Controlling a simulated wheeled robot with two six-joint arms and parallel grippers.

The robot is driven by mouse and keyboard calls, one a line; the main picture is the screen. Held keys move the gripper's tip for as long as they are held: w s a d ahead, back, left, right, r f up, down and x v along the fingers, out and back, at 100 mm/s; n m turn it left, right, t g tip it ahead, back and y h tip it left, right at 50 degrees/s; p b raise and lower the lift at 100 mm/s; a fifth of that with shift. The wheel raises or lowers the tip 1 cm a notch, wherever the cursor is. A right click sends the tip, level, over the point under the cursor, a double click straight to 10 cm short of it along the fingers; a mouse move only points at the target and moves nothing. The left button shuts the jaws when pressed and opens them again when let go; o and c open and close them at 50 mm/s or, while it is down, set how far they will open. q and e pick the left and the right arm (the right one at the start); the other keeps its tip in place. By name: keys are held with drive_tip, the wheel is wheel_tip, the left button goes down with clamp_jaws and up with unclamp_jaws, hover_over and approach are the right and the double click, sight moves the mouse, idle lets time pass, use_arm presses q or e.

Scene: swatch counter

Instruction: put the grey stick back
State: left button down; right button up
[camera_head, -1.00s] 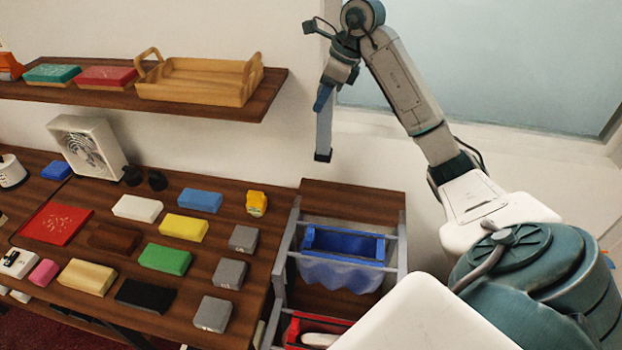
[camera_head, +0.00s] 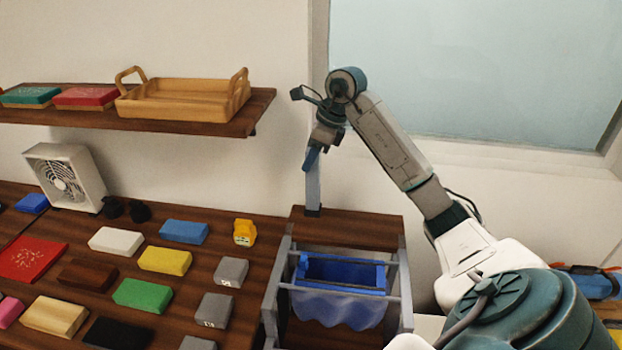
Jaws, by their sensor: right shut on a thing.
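The grey stick (camera_head: 312,190) is long, thin and upright, with a dark lower end. My right gripper (camera_head: 311,160) is shut on its upper end. The stick's lower end shows against the back part of the small wooden stand top (camera_head: 345,230); I cannot tell whether it touches. Other grey pieces lie on the counter: grey blocks (camera_head: 231,271) and (camera_head: 214,310) stand at its right side, apart from the stick. My left gripper is not in view.
A blue bin (camera_head: 340,272) hangs in the grey-railed rack in front of the stand top. Several coloured blocks, such as a yellow one (camera_head: 164,260), and a white fan (camera_head: 65,177) stand on the counter. A wooden tray (camera_head: 185,107) sits on the wall shelf.

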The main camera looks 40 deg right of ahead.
sight(311, 174)
wheel_tip(311, 174, down, 4)
drive_tip(key=shift+s+f+p, duration=0.1)
drive_tip(key=shift+f+p, duration=0.05)
drive_tip(key=shift+p, duration=0.6)
drive_tip(key=shift+f, duration=0.35)
drive_tip(key=shift+f, duration=0.15)
drive_tip(key=o, duration=0.9)
